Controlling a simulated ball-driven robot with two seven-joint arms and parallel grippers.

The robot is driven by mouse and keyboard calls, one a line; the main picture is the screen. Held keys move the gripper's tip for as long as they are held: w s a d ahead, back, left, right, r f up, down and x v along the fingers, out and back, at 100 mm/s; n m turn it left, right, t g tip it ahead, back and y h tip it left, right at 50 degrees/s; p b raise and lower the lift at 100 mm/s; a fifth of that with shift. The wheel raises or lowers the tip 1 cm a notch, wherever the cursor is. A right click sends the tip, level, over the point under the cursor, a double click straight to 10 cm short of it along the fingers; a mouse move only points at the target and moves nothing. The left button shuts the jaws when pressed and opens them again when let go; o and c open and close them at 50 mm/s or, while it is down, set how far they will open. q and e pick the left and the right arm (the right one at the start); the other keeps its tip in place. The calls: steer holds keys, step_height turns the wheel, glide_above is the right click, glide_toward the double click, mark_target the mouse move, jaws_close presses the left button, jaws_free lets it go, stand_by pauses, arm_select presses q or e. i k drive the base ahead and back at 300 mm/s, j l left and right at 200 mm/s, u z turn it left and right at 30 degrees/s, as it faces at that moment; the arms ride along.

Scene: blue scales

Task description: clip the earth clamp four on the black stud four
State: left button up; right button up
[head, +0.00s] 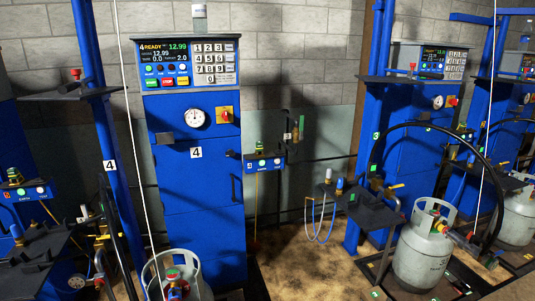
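Station four is a tall blue cabinet (195,210) with a white label "4" on its front. A small blue box (263,163) with indicator lights juts from its right side. A small green and yellow piece (262,147) sits on top of that box; it may be earth clamp four, but it is too small to be sure. A thin yellow lead (256,205) hangs below the box. I cannot make out black stud four. Neither of my grippers is in view.
A grey gas cylinder (178,278) stands low before the cabinet. A blue post (105,150) with a dark shelf (95,93) rises at left. Another cylinder (420,255) and a black hose stand right. Brown floor (310,265) is open at lower centre.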

mark_target(259, 147)
steer(key=i+l+u, duration=0.2)
steer(key=u, duration=0.25)
steer(key=i+l+u, duration=0.3)
steer(key=u, duration=0.15)
steer(key=i+l+u, duration=0.2)
steer(key=l+u, duration=0.25)
steer(key=i+l, duration=0.15)
steer(key=l, duration=0.25)
steer(key=i+l+u, duration=0.1)
steer(key=l, duration=0.35)
steer(key=i+l, duration=0.15)
steer(key=l, duration=0.25)
steer(key=i+l+u, duration=0.1)
steer(key=l, duration=0.35)
steer(key=i+l+u, duration=0.1)
steer(key=l, duration=0.35)
